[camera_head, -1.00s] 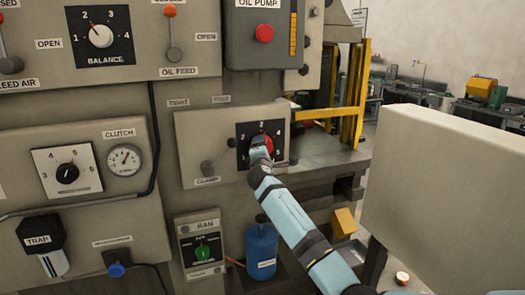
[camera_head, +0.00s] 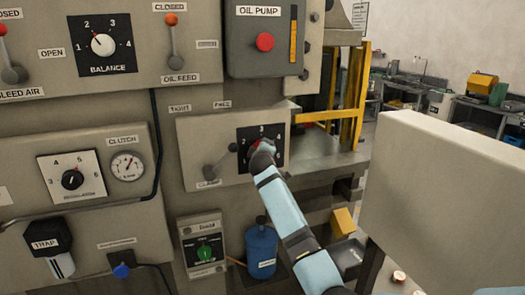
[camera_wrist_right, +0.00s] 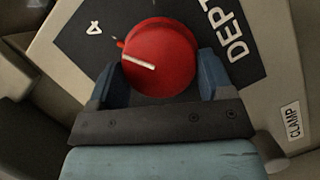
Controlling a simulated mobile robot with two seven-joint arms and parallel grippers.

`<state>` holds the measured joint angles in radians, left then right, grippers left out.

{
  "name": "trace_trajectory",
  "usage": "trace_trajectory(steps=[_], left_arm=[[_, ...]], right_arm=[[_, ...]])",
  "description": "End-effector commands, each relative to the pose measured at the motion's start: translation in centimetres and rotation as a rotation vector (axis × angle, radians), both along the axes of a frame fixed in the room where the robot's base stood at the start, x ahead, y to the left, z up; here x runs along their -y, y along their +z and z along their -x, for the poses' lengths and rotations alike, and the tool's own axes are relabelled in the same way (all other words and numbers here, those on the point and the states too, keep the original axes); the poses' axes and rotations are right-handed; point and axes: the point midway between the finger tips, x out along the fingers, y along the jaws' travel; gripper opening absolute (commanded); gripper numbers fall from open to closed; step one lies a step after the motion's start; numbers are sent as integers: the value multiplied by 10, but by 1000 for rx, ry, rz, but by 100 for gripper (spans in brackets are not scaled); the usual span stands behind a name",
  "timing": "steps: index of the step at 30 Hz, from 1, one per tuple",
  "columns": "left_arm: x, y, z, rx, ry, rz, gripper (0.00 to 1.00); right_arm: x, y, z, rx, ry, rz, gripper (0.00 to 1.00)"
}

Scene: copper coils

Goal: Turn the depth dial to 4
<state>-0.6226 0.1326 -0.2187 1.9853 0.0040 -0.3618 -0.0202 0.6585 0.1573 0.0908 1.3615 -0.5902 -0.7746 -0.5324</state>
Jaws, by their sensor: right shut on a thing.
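The depth dial is a red round knob (camera_wrist_right: 165,55) with a white line, on a black plate (camera_wrist_right: 85,45) marked "DEPTH", partly cut off. My right gripper (camera_wrist_right: 160,80) has one finger on each side of the knob and is shut on it. In the wrist view the white line points left and slightly up, toward the side of the "4", close to a small tick. In the head view the plate (camera_head: 279,135) shows a few numbers, and my right gripper (camera_head: 262,148) hides most of the knob. My left gripper is not in view.
A small lever (camera_head: 212,172) stands left of the dial, above the clamp label. A blue canister (camera_head: 262,250) and a green switch (camera_head: 205,253) sit below. A large beige box (camera_head: 445,200) stands on the right. The oil pump box (camera_head: 262,75) is above.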

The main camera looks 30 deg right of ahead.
Motion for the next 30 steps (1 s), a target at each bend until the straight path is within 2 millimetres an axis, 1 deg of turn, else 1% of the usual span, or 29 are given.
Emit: trace_trajectory(steps=[7, 19, 20, 21, 22, 23, 30], left_arm=[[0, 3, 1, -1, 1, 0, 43], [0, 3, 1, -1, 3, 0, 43], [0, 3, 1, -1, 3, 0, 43], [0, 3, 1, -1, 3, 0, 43], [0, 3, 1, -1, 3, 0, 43], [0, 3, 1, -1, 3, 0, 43], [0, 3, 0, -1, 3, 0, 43]], right_arm=[[0, 1, 0, 11, 0, -45, 50], [0, 1, 0, 13, 0, -50, 50], [0, 1, 0, 13, -1, -49, 78], [0, 1, 0, 13, -1, -49, 87], [0, 1, 0, 13, -1, -49, 94], [0, 1, 0, 13, -1, -49, 99], [0, 1, 0, 12, 0, -49, 99]])
